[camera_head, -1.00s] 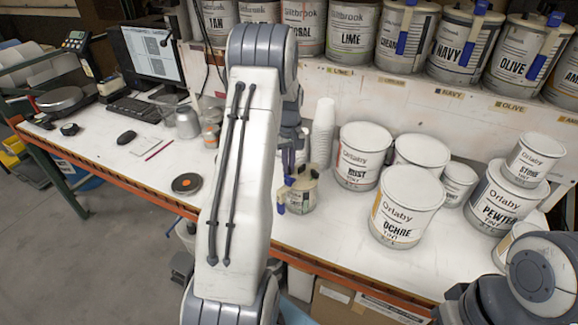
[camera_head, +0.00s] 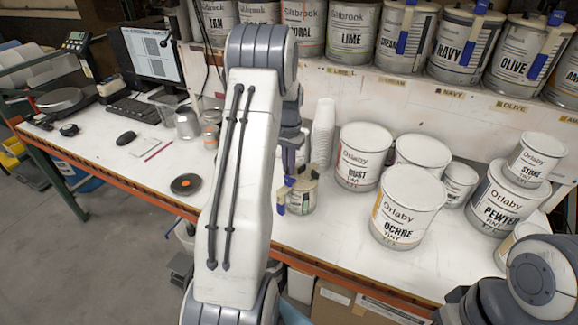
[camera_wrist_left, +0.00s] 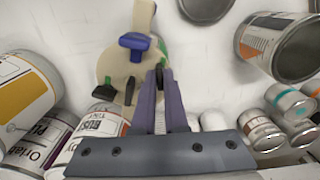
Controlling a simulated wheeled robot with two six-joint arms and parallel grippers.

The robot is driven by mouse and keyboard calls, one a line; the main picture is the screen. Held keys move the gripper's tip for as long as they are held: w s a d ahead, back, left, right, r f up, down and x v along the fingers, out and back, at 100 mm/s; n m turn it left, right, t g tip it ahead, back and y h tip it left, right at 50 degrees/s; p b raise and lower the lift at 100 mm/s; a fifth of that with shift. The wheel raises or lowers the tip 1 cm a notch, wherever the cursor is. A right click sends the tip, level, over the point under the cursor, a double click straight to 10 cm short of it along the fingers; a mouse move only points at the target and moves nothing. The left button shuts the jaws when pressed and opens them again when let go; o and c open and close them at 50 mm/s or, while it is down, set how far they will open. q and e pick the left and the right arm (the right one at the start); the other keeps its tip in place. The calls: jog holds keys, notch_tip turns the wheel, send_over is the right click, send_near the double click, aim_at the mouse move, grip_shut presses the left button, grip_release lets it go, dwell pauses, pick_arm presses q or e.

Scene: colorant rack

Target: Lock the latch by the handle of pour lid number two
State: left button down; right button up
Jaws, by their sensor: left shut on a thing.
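A small can (camera_head: 300,200) with a beige pour lid (camera_head: 302,180) stands on the bench, partly behind my left arm. In the left wrist view the beige pour lid (camera_wrist_left: 118,70) has a spout, a blue T-shaped knob (camera_wrist_left: 133,42), green parts and a black lever (camera_wrist_left: 128,92). My left gripper (camera_wrist_left: 160,76) reaches the lid's edge, its two purple-grey fingers shut on a small black latch handle (camera_wrist_left: 160,74). The fingers hide most of that handle. No lid number is legible. My right gripper is out of view; only part of my right arm shows at the lower right.
A white cup stack (camera_head: 324,130) stands close behind the can. The rust can (camera_head: 362,160), ochre can (camera_head: 405,210) and pewter can (camera_head: 496,200) stand to the right. A black disc with an orange dot (camera_head: 186,184) lies left. Free bench shows in front of the cans.

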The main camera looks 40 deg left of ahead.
pick_arm(q)
jog(key=shift+m, duration=0.7)
jog(key=c, duration=0.9)
grip_release()
jog(key=shift+c, duration=0.2)
notch_tip(320, 180, up, 9)
jog(key=b, duration=0.2)
jog(key=shift+b, duration=0.3)
jog(key=shift+r, duration=0.75)
